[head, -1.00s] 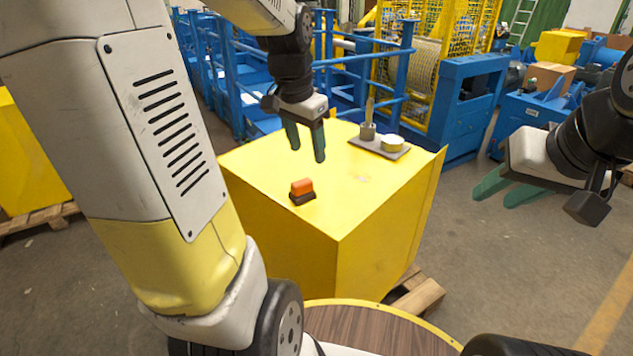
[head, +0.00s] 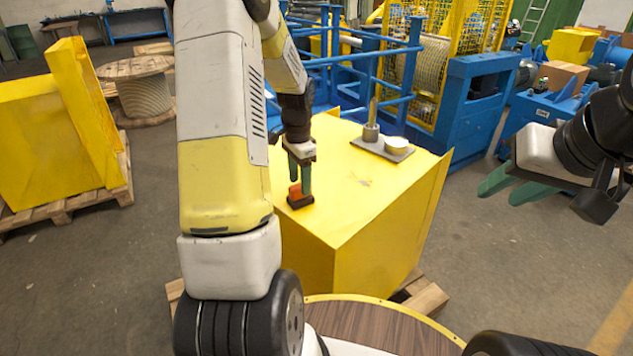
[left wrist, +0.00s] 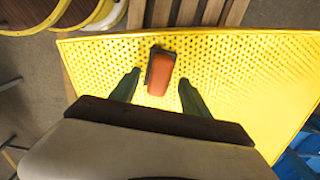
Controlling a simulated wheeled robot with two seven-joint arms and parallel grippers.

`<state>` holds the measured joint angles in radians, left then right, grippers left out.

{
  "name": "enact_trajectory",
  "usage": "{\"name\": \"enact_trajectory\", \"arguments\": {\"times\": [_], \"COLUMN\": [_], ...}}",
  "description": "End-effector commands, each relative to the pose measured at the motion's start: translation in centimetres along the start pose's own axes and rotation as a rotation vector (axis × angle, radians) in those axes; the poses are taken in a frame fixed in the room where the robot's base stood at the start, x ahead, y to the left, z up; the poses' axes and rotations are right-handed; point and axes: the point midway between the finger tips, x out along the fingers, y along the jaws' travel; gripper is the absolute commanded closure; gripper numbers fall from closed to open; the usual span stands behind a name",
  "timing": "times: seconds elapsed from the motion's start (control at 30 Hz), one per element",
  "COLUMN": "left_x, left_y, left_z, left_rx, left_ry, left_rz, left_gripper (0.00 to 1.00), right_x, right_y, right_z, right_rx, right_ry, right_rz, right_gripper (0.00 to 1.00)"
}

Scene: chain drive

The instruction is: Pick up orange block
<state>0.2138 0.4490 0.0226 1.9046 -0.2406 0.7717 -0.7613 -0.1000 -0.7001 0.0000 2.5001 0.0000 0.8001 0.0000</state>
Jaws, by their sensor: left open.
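The orange block (head: 295,191) sits on a dark base (head: 300,201) on top of the yellow box (head: 365,205). My left gripper (head: 299,182) points down just above and around the block, and one finger hides part of it in the head view. In the left wrist view the orange block (left wrist: 160,74) shows between the two green fingers of the left gripper (left wrist: 158,88), apart from both. The left gripper is open and empty. My right gripper (head: 507,192) is at the right side, off the box, with its green fingers apart and nothing between them.
A grey plate (head: 383,149) with a grey cup holding a stick (head: 371,130) and a pale round piece (head: 396,144) stands at the back of the yellow box top. The front right of the top is clear. Blue railings (head: 395,80) stand behind.

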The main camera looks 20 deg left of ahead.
Motion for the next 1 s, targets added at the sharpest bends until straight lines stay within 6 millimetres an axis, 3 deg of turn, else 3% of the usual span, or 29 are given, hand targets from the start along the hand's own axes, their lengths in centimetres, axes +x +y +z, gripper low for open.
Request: {"name": "enact_trajectory", "arguments": {"times": [0.2,0.43,0.47,0.73,1.0], "left_x": [2.6,2.8,2.8,2.8,2.7], "left_y": [0.1,0.1,0.1,0.1,0.1], "left_z": [0.0,0.0,0.0,0.0,-0.1], "left_rx": [-0.001,-0.001,-0.001,-0.001,-0.001], "left_ry": [-0.001,0.0,0.0,0.0,0.001], "left_rz": [0.001,0.0,0.0,0.0,0.0], "left_gripper": [0.45,0.45,0.47,1.0,1.0], "right_x": [0.0,0.0,0.0,0.0,0.0], "right_y": [0.0,0.0,0.0,0.0,0.0], "right_z": [0.0,0.0,0.0,0.0,0.0], "right_rx": [0.0,0.0,0.0,0.0,0.0], "right_ry": [0.0,0.0,0.0,0.0,0.0], "right_rz": [0.0,0.0,0.0,0.0,0.0], "right_gripper": [0.64,0.64,0.64,0.64,0.64]}}
